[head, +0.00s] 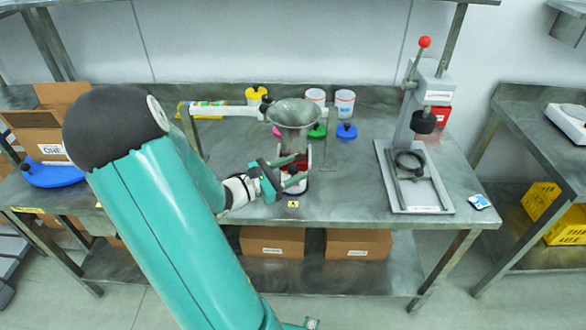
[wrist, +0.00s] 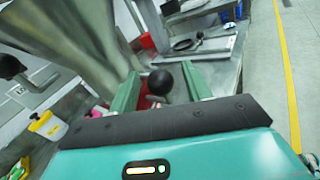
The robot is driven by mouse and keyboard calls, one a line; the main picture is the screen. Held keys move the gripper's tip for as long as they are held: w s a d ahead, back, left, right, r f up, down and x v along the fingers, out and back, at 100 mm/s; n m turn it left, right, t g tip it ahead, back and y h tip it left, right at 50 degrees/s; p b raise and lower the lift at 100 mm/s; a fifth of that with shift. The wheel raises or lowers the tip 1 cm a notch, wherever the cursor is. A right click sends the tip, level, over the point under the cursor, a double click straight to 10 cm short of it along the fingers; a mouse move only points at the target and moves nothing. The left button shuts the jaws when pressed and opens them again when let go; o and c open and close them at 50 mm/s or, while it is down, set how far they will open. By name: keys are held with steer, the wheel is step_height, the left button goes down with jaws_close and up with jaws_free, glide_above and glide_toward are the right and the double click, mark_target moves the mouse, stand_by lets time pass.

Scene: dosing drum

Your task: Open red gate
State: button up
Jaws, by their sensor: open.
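A grey metal funnel (head: 294,113) stands at the middle of the bench, with the red gate (head: 302,161) just below it, partly hidden by my fingers. My gripper (head: 299,169) reaches in from the left at the height of the gate, with its green fingers apart. In the wrist view, a round black knob (wrist: 160,82) sits between the two fingers of my gripper (wrist: 160,76). A bit of red (wrist: 143,103) shows behind and below the knob. I cannot tell whether either finger touches the knob.
A press with a red-tipped lever (head: 424,42) stands on the right of the bench. An open cardboard box (head: 42,130) is at the left. The bench front right of the funnel is clear.

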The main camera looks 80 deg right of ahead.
steer(key=shift+s+d, duration=0.25)
jaws_close()
